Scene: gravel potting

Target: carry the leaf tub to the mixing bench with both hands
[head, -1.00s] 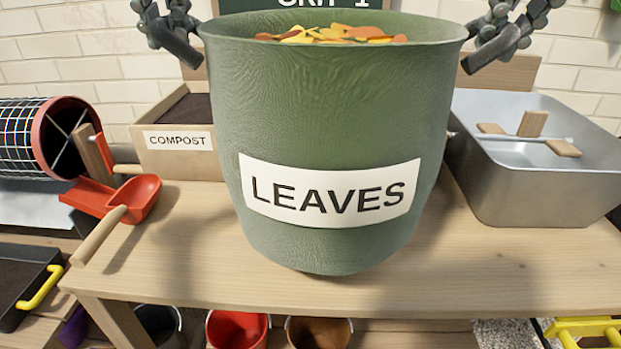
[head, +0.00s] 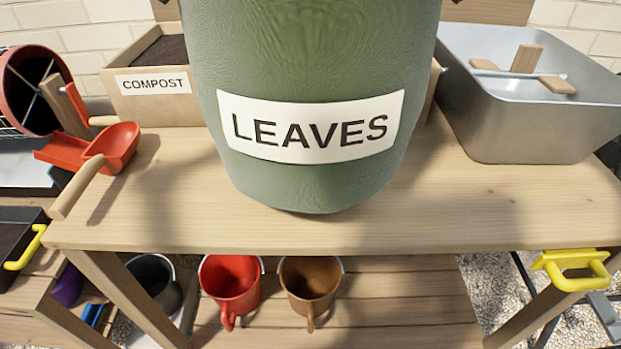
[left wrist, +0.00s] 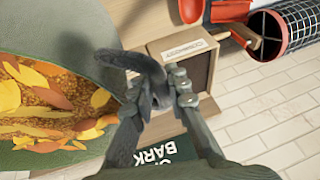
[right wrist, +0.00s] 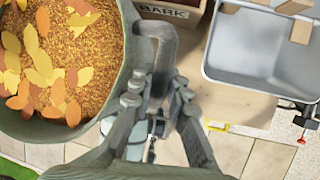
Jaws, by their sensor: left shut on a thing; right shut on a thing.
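The green leaf tub (head: 310,60) with its LEAVES label is upright over the mixing bench (head: 480,205) in the head view, its top cut off. I cannot tell whether its base touches the bench top. Yellow and orange leaves fill it in the left wrist view (left wrist: 75,30) and the right wrist view (right wrist: 128,50). My left gripper (left wrist: 152,95) is shut on the tub at its side, by what looks like a handle. My right gripper (right wrist: 158,85) is shut on the handle on the opposite side. The grippers are essentially out of the head view.
A compost box (head: 155,108) and a red scoop (head: 115,145) are left of the tub. A metal basin (head: 540,125) with a wooden-ended tool stands on the right. Red (head: 230,285) and brown (head: 310,285) buckets stand below the bench. The bench front is clear.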

